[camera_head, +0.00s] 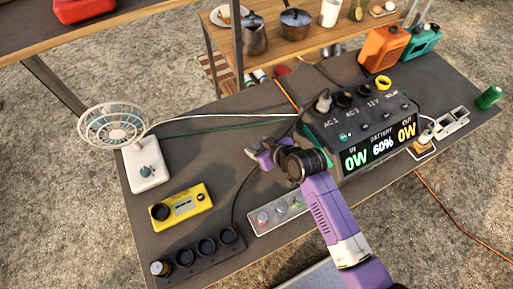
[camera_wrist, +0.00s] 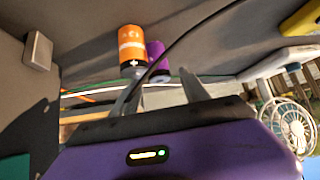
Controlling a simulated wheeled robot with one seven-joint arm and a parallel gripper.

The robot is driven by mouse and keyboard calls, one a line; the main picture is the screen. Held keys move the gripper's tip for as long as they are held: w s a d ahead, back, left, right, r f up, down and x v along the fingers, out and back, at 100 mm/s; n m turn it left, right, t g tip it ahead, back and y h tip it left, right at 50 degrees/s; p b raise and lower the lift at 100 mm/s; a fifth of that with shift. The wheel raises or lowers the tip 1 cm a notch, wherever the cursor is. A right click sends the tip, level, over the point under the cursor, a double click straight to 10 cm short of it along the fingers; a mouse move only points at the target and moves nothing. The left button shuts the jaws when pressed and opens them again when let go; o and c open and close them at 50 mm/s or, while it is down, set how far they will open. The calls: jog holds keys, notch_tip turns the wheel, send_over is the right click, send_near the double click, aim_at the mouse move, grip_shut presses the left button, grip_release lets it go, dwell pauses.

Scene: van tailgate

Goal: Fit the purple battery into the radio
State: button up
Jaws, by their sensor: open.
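A thin black cable crosses in front of the purple one. My gripper (camera_wrist: 160,92) is open and empty, its two fingers apart and pointing toward the batteries. The orange battery overlaps the left finger's side. In the head view my gripper (camera_head: 266,152) is over the middle of the table, left of the power station; I cannot make out the batteries there. The yellow radio (camera_head: 184,207) lies to its lower left, and its edge shows in the wrist view (camera_wrist: 303,18).
A large power station (camera_head: 362,120) stands right of my gripper. A white fan (camera_head: 145,172) is at the left. A black holder with round sockets (camera_head: 200,255) lies at the front, beside a switch panel (camera_head: 270,219). Cables cross the tabletop. Bare table lies behind the radio.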

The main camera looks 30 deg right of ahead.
jog(key=shift+x, duration=0.85)
grip_shut()
jog(key=shift+r, duration=0.15)
